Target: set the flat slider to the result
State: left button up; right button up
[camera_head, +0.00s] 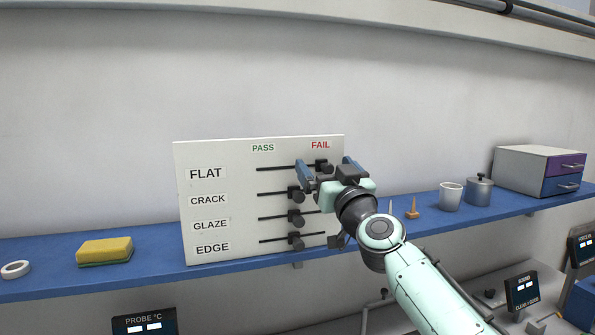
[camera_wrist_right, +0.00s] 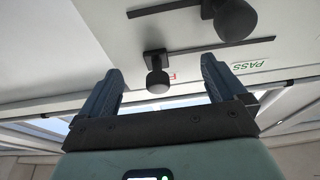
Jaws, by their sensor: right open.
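A white board (camera_head: 222,153) stands on the blue shelf, with rows FLAT, CRACK, GLAZE and EDGE under PASS and FAIL. The flat slider's dark knob (camera_head: 321,167) is at the FAIL end of its track; in the right wrist view the knob (camera_wrist_right: 157,80) partly hides the red FAIL label. My right gripper (camera_head: 325,164) is open at the board, one blue finger on each side of that knob. The wrist view shows gaps between knob and fingers. My left gripper is not in view.
The crack (camera_head: 296,193), glaze (camera_head: 297,217) and edge (camera_head: 296,240) knobs sit near mid-track below, close to my right gripper. A yellow sponge (camera_head: 104,250) lies left of the board.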

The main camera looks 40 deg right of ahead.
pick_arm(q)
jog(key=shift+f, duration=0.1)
pick_arm(e)
jog(key=shift+s, duration=0.1)
jog(key=shift+s+a+f, duration=0.15)
jog(key=shift+s+f, duration=0.05)
jog(key=b+v, duration=0.2)
jog(key=v, duration=0.3)
jog(key=shift+s+b, duration=0.15)
jog(key=shift+b, duration=0.2)
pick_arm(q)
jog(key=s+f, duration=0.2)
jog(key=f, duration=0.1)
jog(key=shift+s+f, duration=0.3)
pick_arm(e)
jog(key=shift+s+a+f, duration=0.1)
jog(key=shift+s+a, duration=0.05)
jog(key=shift+s, duration=0.4)
